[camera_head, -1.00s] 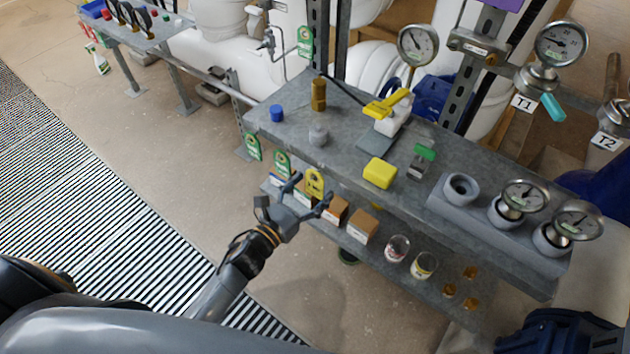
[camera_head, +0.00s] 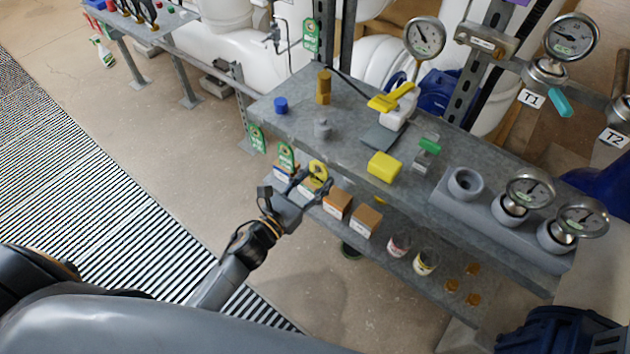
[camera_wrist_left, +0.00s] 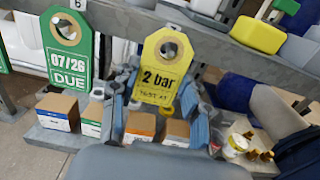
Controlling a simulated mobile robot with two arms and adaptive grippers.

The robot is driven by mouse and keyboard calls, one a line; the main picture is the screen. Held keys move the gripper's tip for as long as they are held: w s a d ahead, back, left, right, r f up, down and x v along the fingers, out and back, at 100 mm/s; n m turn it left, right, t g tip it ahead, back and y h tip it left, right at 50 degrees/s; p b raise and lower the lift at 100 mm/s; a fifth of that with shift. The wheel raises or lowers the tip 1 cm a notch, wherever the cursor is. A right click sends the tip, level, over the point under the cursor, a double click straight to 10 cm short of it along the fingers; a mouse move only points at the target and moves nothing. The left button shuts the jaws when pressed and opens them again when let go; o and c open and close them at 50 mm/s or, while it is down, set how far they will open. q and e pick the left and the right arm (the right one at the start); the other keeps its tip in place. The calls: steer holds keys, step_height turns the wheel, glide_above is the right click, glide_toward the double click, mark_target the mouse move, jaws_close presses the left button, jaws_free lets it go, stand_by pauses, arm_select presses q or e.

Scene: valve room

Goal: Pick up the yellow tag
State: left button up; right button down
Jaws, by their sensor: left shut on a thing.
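The yellow tag (camera_head: 318,169) is at the front edge of the upper shelf. I cannot tell whether the tag is still on a hook. My right gripper is out of view.
Green tags (camera_head: 287,157) hang to the left along the edge of the grey upper shelf (camera_head: 345,165). Small boxes (camera_head: 366,221) and jars (camera_head: 399,244) stand on the lower shelf. A yellow block (camera_head: 384,165) and gauges (camera_head: 530,188) are above. The floor in front is free.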

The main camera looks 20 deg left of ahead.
arm_select(q)
steer(key=b+v, duration=0.3)
steer(key=v, duration=1.5)
